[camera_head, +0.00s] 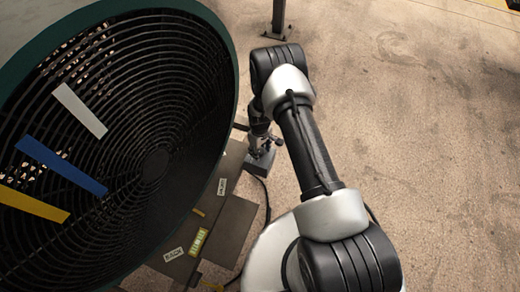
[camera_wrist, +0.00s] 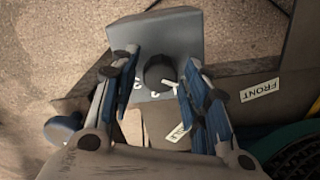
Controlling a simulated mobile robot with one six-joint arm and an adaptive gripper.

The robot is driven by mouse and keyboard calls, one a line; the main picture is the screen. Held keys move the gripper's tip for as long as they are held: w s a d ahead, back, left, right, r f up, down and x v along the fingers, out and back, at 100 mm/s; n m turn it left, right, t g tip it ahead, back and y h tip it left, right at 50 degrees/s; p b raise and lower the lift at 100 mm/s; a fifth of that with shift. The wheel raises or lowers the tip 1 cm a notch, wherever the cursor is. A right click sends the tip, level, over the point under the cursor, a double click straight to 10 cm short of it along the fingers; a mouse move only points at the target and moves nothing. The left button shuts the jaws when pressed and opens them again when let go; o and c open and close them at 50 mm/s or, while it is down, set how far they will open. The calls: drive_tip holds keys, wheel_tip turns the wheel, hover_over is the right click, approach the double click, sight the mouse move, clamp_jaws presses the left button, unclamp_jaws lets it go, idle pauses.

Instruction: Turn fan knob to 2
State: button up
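The fan knob (camera_wrist: 160,69) is a dark round knob on a grey control box (camera_wrist: 150,32) in the wrist view. Small white marks sit around its lower side, too blurred to read, so I cannot tell its setting. My gripper (camera_wrist: 158,60) is open, with one blue-grey finger on each side of the knob and a visible gap to both. The knob is hidden there.
The large dark fan with a round grille and coloured ribbons fills the left of the head view. A brown base plate (camera_head: 232,225) with labels lies below it. A black cable (camera_head: 266,200) runs from the box.

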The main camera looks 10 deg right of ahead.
drive_tip(key=c, duration=0.8)
drive_tip(key=shift+m, duration=0.3)
drive_tip(key=m+b, duration=0.2)
drive_tip(key=m, duration=0.1)
drive_tip(key=shift+f+m, duration=0.1)
drive_tip(key=shift+m, duration=0.2)
drive_tip(key=m+b, duration=0.2)
drive_tip(key=m, duration=0.1)
drive_tip(key=shift+m, duration=0.3)
drive_tip(key=m+b, duration=0.1)
drive_tip(key=m, duration=0.3)
drive_tip(key=shift+m+b, duration=0.6)
drive_tip(key=shift+m, duration=1.5)
